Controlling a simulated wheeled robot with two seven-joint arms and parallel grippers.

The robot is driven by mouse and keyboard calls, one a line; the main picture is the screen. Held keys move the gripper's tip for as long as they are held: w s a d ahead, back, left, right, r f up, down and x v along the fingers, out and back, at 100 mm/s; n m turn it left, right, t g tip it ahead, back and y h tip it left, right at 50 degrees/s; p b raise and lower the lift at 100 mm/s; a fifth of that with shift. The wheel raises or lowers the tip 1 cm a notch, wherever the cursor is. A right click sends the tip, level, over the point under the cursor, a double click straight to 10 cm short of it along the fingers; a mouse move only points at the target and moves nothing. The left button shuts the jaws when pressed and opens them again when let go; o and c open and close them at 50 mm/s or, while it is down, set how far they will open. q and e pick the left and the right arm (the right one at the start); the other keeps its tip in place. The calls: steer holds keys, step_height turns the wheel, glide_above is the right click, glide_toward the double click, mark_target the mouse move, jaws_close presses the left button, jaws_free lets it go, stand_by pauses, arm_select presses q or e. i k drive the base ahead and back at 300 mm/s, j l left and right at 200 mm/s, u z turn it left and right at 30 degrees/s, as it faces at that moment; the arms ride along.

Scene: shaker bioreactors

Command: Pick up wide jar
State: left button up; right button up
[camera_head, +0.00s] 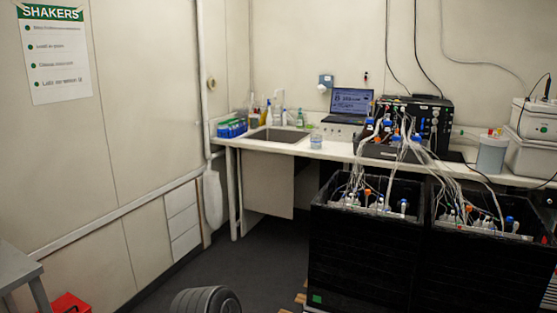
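A small clear jar (316,139) stands upright on the white counter (352,151), close to its front edge and right of the sink. A wider, pale translucent container (491,154) stands farther right on the same counter. I cannot tell from this view which of the two is the wide jar.
Two black shaker boxes (362,262) with tubes and bottles stand before the counter's right part. A sink (275,136), laptop (351,104) and black tubing unit (425,122) are at the back. A grey table (16,268) is left.

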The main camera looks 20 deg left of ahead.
mark_target(316, 140)
steer(key=i+j+u, duration=0.7)
steer(key=i+u, duration=0.2)
steer(key=i+j+u, duration=0.15)
steer(key=i, duration=0.5)
steer(key=i+u, duration=0.15)
steer(key=i, duration=0.45)
steer(key=i+j+z, duration=0.1)
steer(key=i+z, duration=0.4)
steer(key=i+j+z, duration=0.25)
steer(key=z, duration=0.25)
steer(key=i+j+z, duration=0.3)
steer(key=z, duration=0.2)
steer(key=i+j+z, duration=0.2)
steer(key=j+z, duration=0.3)
steer(key=i+j+z, duration=0.15)
steer(key=j+z, duration=0.35)
steer(key=j, duration=0.15)
steer(key=j+z, duration=0.5)
